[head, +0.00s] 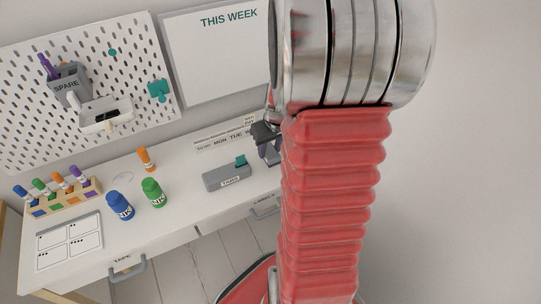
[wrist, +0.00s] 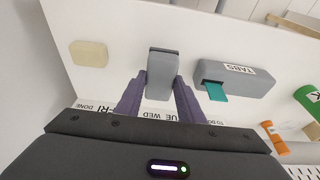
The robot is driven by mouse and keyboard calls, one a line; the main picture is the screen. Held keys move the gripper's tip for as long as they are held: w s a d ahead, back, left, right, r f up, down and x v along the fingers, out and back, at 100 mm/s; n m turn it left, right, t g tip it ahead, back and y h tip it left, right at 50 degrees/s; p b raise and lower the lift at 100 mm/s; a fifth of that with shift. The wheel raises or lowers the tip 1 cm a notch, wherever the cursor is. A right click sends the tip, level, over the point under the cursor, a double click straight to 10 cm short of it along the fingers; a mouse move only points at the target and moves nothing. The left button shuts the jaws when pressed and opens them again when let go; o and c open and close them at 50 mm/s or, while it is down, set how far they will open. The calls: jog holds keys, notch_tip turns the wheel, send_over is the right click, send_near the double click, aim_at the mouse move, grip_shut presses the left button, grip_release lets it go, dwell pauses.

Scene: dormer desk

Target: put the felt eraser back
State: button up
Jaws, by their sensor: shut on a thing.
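My gripper (head: 268,152) is at the right part of the desk, partly hidden by my arm in the head view. In the wrist view its two purple fingers (wrist: 159,100) are shut on a grey block with a dark end, which looks like the felt eraser (wrist: 160,82). The block sits between the fingers and sticks out beyond the tips.
A grey TABS box (head: 227,177) with a teal tab stands left of my gripper. Blue (head: 120,206) and green (head: 153,192) bottles, an orange marker (head: 146,159) and a marker rack (head: 64,200) are farther left. A beige pad (wrist: 89,53) lies beside the block. A pegboard (head: 130,75) and whiteboard (head: 215,60) hang behind.

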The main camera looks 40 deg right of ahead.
aim_at(271, 153)
jog(key=shift+f, duration=1.9)
jog(key=o, duration=1.2)
jog(key=shift+o, duration=0.2)
jog(key=shift+r, duration=0.15)
jog(key=shift+v, duration=5.95)
jog(key=shift+a, duration=0.1)
